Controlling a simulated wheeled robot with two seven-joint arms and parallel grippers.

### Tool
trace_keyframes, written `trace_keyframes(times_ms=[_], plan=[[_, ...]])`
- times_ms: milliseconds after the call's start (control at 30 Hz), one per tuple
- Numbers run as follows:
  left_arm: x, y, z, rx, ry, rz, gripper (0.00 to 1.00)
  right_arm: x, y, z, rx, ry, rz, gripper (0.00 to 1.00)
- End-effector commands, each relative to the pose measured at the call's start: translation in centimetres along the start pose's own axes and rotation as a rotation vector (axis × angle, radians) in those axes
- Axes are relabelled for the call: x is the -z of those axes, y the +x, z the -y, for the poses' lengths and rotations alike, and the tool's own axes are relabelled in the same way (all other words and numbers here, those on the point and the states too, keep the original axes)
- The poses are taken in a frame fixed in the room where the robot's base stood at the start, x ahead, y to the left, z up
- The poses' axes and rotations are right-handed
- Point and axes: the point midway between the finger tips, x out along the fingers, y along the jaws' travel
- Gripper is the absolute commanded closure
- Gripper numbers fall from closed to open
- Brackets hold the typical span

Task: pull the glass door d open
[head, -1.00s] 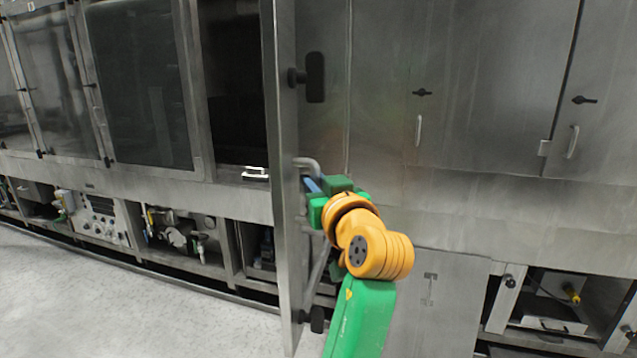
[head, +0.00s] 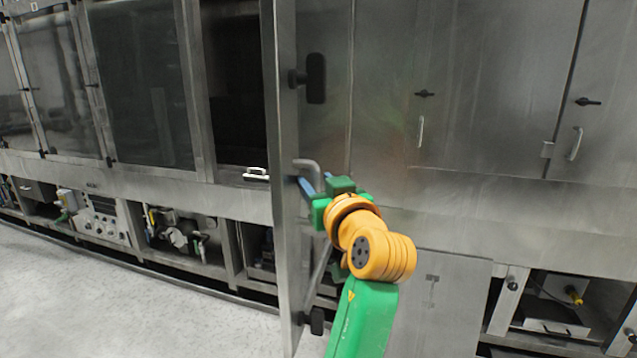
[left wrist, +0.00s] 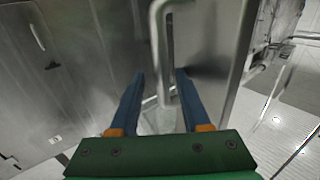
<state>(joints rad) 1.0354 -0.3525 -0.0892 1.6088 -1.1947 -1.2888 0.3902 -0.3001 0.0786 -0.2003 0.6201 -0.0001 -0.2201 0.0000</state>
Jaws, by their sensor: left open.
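The glass door d (head: 283,230) stands swung out from the washer, seen nearly edge-on in the head view. Its bent metal handle (head: 310,166) is on the right-hand side of the door. My left gripper (head: 312,182) is open at the handle, with its two blue fingers apart. In the left wrist view, the handle (left wrist: 157,45) shows between the fingers of the open gripper (left wrist: 160,75), and the door panel (left wrist: 215,40) is behind it. Whether a finger touches the handle I cannot tell. My right gripper is not in view.
A dark opening (head: 238,100) shows left of the door. Black latches (head: 315,78) stick out from the door's right side. Steel panels with handles (head: 421,131) fill the right. An open lower bay (head: 550,305) is at bottom right. The floor (head: 120,300) at left is clear.

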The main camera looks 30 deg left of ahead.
Motion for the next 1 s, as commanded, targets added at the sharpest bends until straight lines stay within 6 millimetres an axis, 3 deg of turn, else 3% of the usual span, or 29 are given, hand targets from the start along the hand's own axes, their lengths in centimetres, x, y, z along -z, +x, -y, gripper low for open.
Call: trace_keyframes(times_ms=[267,433,633,1000], plan=[[-0.3,-0.4,0.0,-0.001,-0.001,0.002,0.5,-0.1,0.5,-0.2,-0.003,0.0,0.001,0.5],[-0.6,-3.9,-0.1,-0.001,-0.001,-0.004,0.5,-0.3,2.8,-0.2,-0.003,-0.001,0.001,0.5],[-0.2,-6.9,-0.1,0.0,0.001,-0.002,0.5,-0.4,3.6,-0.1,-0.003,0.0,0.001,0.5],[0.0,-7.2,-0.1,0.0,0.001,0.001,0.5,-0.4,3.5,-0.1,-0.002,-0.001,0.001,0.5]])
